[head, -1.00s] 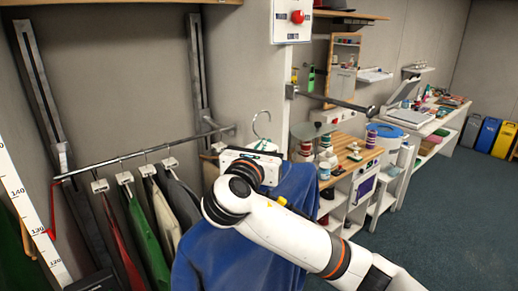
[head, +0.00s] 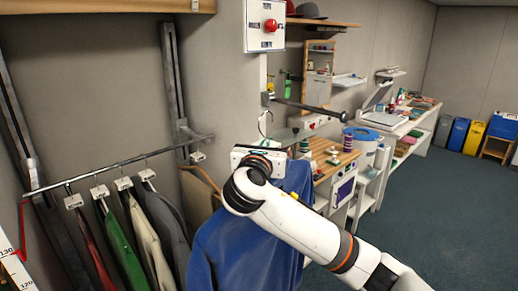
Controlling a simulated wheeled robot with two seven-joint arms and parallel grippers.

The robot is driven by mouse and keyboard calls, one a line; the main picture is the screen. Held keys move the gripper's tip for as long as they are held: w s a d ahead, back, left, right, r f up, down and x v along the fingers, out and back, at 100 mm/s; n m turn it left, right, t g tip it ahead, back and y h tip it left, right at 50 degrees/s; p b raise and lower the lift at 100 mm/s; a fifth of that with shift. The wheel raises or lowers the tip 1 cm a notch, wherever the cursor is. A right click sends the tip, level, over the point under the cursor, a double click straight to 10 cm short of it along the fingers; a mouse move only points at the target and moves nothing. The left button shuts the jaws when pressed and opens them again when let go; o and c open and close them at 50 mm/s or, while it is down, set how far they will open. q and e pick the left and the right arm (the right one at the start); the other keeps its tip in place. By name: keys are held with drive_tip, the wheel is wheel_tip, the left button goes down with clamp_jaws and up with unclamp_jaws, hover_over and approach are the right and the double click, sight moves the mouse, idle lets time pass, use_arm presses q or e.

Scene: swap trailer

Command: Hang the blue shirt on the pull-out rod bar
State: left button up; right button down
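The blue shirt (head: 240,235) hangs below my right gripper (head: 262,155), with its hanger hook (head: 265,122) rising just above the gripper. The fingers are hidden behind the gripper's own body, but the shirt hangs clear of any rail and is carried by it. The pull-out rod bar (head: 310,107) is a dark metal rod with a knobbed end, sticking out to the right from the grey wall post. The hook is left of and slightly lower than the rod in the picture, apart from its free end. My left gripper is not in view.
A clothes rail (head: 120,163) with several garments on hangers (head: 115,240) stands at left. A wooden-topped workbench (head: 325,155) with spools lies behind the rod. Open floor (head: 440,220) is at right.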

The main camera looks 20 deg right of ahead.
drive_tip(key=w+d+f, duration=0.1)
drive_tip(key=w+d, duration=0.3)
drive_tip(key=d, duration=0.5)
drive_tip(key=w+d+f, duration=0.1)
drive_tip(key=w+d, duration=0.3)
drive_tip(key=d, duration=0.6)
idle(1.1)
